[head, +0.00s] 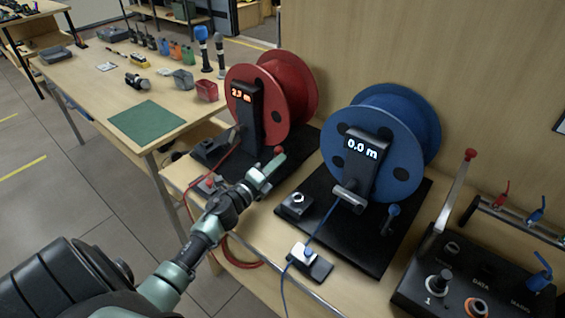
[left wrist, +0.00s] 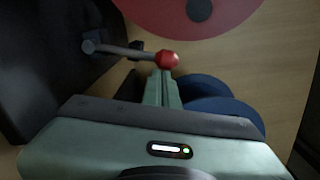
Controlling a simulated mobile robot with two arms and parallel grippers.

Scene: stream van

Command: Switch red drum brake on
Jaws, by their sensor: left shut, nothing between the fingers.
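The red drum (head: 308,88) stands on a black base, with a black post whose display reads about 2.3 m. Its brake lever has a red knob (head: 278,151) at the right front of the base. In the left wrist view the lever (left wrist: 122,50) is a grey rod that ends in the red knob (left wrist: 168,59). My left gripper (head: 270,168) is shut and empty. Its fingertips are right at the knob; in the left wrist view the fingertips (left wrist: 163,78) end just below it. I cannot tell whether they touch.
The blue drum (head: 425,125) stands close on the right, its display reading 0.0 m, with its own lever (head: 391,215). A control panel (head: 470,285) with levers is at the lower right. A red cable (head: 240,262) hangs at the bench edge. The wooden wall is behind.

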